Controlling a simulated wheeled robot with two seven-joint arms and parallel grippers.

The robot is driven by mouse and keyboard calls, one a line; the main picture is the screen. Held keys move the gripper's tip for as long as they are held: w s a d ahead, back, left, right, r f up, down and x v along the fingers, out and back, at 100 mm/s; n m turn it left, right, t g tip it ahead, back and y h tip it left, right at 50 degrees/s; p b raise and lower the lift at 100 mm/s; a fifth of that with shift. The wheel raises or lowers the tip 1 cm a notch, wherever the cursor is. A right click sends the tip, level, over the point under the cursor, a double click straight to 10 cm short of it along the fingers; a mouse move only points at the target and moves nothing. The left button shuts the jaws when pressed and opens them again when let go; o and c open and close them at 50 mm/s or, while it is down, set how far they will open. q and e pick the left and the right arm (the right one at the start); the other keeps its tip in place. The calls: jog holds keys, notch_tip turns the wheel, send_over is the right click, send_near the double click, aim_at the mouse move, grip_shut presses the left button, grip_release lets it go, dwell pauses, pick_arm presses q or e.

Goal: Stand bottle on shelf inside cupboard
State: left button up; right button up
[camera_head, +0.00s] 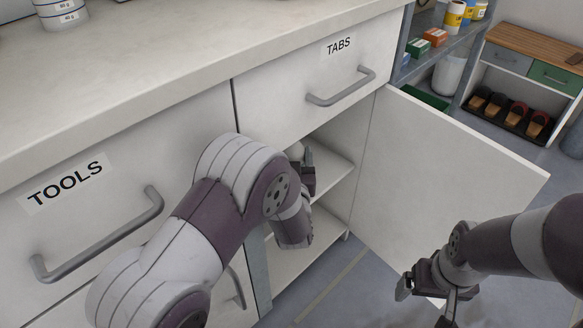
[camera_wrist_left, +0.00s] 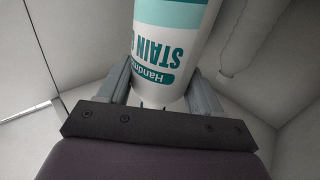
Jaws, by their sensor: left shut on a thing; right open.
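The bottle (camera_wrist_left: 170,40) is white and teal with a "STAIN" label. It fills the upper middle of the left wrist view, and its label reads upside down there. My left gripper (camera_wrist_left: 163,95) is shut on it, one finger on each side. In the head view my left arm reaches into the open cupboard, and the left gripper (camera_head: 304,172) is partly hidden behind the wrist. A small pale part of the bottle (camera_head: 295,152) shows beside it. The cupboard shelf (camera_head: 332,168) is partly visible. I cannot tell whether the bottle touches it.
The cupboard door (camera_head: 430,185) stands wide open to the right. The TABS drawer (camera_head: 310,85) is shut above the opening, and the TOOLS drawer (camera_head: 100,215) is shut at left. A shoe rack (camera_head: 515,110) is at the far right.

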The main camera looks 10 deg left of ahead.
pick_arm(q)
jog(key=shift+w+a+f+b, duration=0.15)
jog(key=shift+f+b, duration=0.35)
jog(key=shift+f, duration=0.45)
jog(key=shift+r, duration=0.15)
jog(key=o, duration=1.4)
pick_arm(e)
jog(key=shift+f, duration=0.95)
pick_arm(q)
jog(key=p+v, duration=0.4)
jog(key=v, duration=0.3)
jog(key=shift+s+r, duration=0.1)
jog(key=shift+s, duration=0.2)
pick_arm(e)
notch_tip(320, 180, up, 4)
jog(key=shift+f, duration=0.15)
